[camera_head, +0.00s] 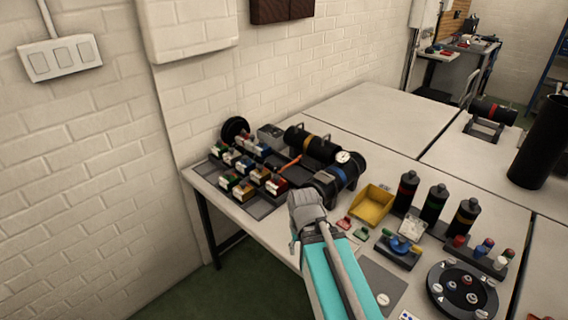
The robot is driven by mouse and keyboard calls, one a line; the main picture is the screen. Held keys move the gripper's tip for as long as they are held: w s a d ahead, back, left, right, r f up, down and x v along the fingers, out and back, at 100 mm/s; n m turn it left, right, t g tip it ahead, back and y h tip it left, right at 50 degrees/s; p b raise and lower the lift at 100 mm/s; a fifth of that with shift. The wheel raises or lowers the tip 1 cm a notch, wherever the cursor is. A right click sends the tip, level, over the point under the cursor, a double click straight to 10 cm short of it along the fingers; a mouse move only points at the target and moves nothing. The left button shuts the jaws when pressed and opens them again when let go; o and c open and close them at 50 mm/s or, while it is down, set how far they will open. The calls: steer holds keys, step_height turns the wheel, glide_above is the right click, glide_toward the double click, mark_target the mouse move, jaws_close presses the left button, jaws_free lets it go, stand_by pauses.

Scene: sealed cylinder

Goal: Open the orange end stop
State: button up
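A tray of small coloured blocks (246,170) is left of the cylinders. A yellow bin (372,205), black bottles (433,204) and a round black carousel (462,290) stand to the right. The white wall closes off the left; the table's back (375,105) is clear.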

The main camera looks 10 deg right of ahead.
steer(key=shift+d, duration=0.4)
steer(key=shift+o, duration=0.9)
step_height(320, 180, up, 12)
steer(key=n+p, duration=1.2)
steer(key=n, duration=0.2)
glide_above(279, 164)
steer(key=shift+s+d+r, duration=0.1)
steer(key=shift+s+r, duration=0.05)
steer(key=shift+s, duration=0.05)
steer(key=shift+f, duration=0.2)
step_height(279, 164, down, 13)
steer(key=b, duration=1.3)
steer(key=shift+f, duration=0.2)
